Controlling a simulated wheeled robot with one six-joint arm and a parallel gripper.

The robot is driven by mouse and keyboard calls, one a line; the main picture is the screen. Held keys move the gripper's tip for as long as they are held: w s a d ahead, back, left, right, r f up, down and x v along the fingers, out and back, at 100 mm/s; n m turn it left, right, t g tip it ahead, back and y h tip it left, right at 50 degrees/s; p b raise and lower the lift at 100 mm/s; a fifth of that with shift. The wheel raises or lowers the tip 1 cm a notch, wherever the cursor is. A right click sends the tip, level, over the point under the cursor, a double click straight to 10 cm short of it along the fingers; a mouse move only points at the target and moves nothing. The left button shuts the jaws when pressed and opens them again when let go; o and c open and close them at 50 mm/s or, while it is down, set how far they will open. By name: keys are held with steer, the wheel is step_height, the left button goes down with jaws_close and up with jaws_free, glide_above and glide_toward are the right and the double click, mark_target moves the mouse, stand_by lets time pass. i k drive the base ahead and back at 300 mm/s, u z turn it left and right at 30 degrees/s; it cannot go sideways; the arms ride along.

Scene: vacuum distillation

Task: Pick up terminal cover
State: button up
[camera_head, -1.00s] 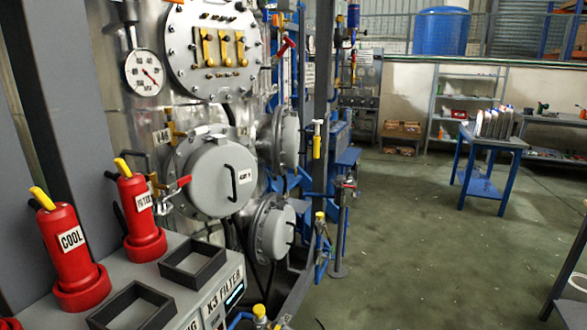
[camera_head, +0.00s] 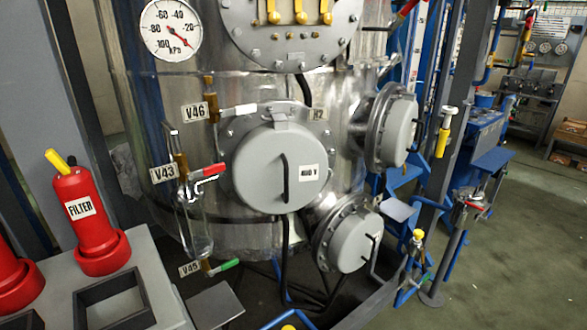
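A round grey cover (camera_head: 262,170) with a black vertical bar handle and a white label reading about "400 V" sits on a flange at the front of the metal vessel. It looks like the terminal cover. Two more round grey covers with handles are fitted on flanges, one at the upper right (camera_head: 400,130) and one at the lower right (camera_head: 355,243). My gripper is not in view.
A grey console (camera_head: 150,270) with red FILTER plug (camera_head: 85,222) and a square black frame (camera_head: 112,302) stands at the lower left. Valves V43 and V46 and a glass vessel (camera_head: 198,228) are left of the cover. Blue posts and pipes stand right; green floor (camera_head: 510,260) is clear.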

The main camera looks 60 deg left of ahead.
mark_target(280, 166)
steer(key=u, duration=0.4)
steer(key=i, duration=0.7)
steer(key=u, duration=1.1)
steer(key=i, duration=0.45)
steer(key=u, duration=0.45)
